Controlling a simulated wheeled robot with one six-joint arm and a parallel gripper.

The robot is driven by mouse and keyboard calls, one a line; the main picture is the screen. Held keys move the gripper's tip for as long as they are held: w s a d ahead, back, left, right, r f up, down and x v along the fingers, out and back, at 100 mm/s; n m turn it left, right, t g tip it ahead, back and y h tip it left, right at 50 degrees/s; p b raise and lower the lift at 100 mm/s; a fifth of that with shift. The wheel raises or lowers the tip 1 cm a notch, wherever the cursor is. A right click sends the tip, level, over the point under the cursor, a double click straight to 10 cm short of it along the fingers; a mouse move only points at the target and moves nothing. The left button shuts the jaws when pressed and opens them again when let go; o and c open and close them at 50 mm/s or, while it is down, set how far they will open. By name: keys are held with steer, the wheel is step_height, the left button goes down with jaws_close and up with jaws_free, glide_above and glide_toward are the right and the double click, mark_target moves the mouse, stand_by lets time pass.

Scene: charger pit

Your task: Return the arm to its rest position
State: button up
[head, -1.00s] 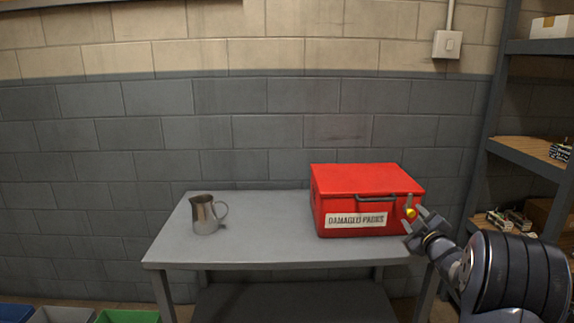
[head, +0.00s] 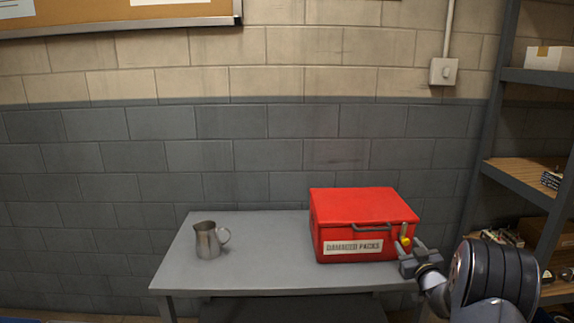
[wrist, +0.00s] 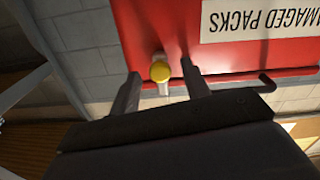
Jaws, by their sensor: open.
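My gripper (head: 411,256) is at the right front corner of a red box (head: 362,205) labelled "DAMAGED PACKS". In the wrist view my gripper (wrist: 160,92) is open, its two fingers apart on either side of a yellow knob (wrist: 160,71) on the box's front. I cannot tell whether either finger touches the knob. The box's lid looks closed, with a grey handle bar (head: 372,227) along its front. My arm comes in from the lower right.
The box stands on a grey table (head: 265,265). A metal jug (head: 208,240) stands upright at the table's left. Shelving (head: 525,185) with several items rises at the right, close to my arm. The tabletop between jug and box is clear.

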steer(key=shift+m+p, duration=1)
steer(key=shift+p, duration=0.05)
steer(key=shift+s, duration=0.1)
